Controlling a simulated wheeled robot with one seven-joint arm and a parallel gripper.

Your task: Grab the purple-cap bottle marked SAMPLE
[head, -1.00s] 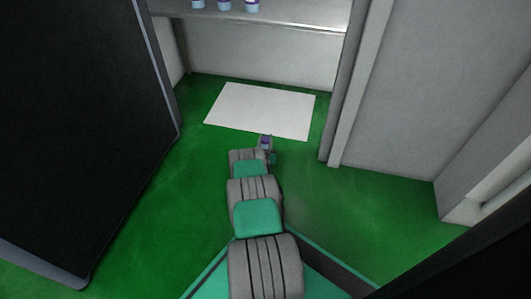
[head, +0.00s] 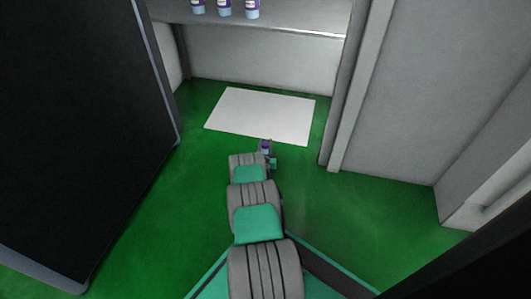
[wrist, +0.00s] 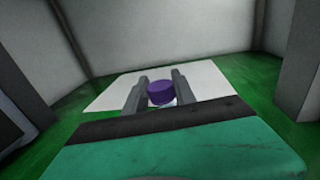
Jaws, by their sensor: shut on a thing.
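A purple-cap bottle (wrist: 161,92) is between the two grey fingers of my gripper (wrist: 160,88) in the wrist view. The fingers are shut on it, and its cap faces the camera. In the head view the held bottle (head: 265,147) shows small at the far end of my arm, just in front of the white floor panel. My gripper (head: 268,155) is partly hidden there by my own arm. Any marking on the bottle is too small to read.
Several similar bottles (head: 224,8) stand on a grey shelf (head: 290,28) at the top. A white rectangle (head: 262,115) lies on the green floor below it. A dark panel (head: 80,120) stands at left and a grey wall (head: 420,90) at right. Open floor lies between.

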